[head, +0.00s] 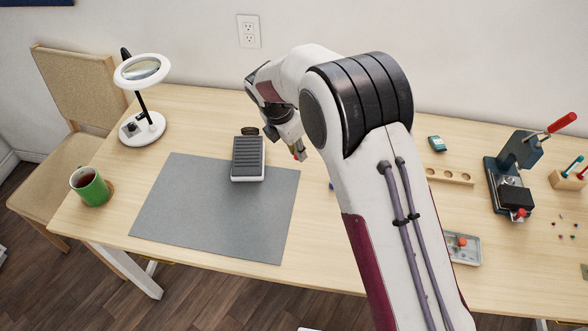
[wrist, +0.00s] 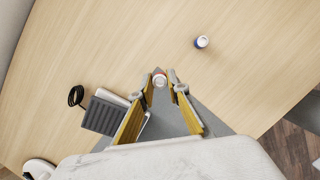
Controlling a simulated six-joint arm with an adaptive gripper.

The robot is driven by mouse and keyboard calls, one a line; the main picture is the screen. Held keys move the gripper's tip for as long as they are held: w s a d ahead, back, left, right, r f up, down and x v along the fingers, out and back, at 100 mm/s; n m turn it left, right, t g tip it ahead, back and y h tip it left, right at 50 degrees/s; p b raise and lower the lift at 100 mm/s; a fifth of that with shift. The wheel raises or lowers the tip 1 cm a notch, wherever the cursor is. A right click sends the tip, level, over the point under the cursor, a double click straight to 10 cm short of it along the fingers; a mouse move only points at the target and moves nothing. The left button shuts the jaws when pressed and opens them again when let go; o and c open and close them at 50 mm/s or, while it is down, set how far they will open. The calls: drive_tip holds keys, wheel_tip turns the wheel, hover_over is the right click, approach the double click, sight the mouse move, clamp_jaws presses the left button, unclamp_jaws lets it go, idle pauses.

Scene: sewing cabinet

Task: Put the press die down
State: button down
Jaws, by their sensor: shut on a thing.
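The press die (wrist: 160,80), small and round with a pale face and a red rim, sits between my fingertips in the wrist view. My gripper (wrist: 160,86) is shut on it. In the head view my gripper (head: 297,147) points down near the back right of the grey mat, with the red die (head: 301,157) at its tip. The die appears held above the table; its exact height is hard to tell. A similar blue-sided piece (wrist: 202,42) stands on bare wood; in the head view my arm mostly hides it, leaving a blue bit (head: 331,186).
The grey mat (head: 190,220) carries a dark ribbed foot pedal (head: 248,158). A lamp (head: 143,72) and green mug (head: 90,187) stand left. Right are a wooden holder (head: 450,177), grey tray (head: 466,250) and lever press (head: 516,160). Bare wood surrounds the blue piece.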

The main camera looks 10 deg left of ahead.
drive_tip(key=shift+w+a+r+n+t+y, duration=0.2)
drive_tip(key=shift+w+a+r+n, duration=0.15)
drive_tip(key=shift+w+r+n, duration=0.35)
drive_tip(key=shift+w+a+r+n+t+y, duration=0.1)
drive_tip(key=shift+w+a+r+n+y, duration=0.2)
drive_tip(key=shift+n, duration=0.6)
drive_tip(key=shift+r, duration=0.1)
hover_over(295, 168)
drive_tip(key=s, duration=0.1)
drive_tip(key=shift+a+f, duration=0.2)
drive_tip(key=shift+f, duration=2.95)
drive_tip(key=shift+f, duration=1.85)
drive_tip(key=shift+f, duration=0.15)
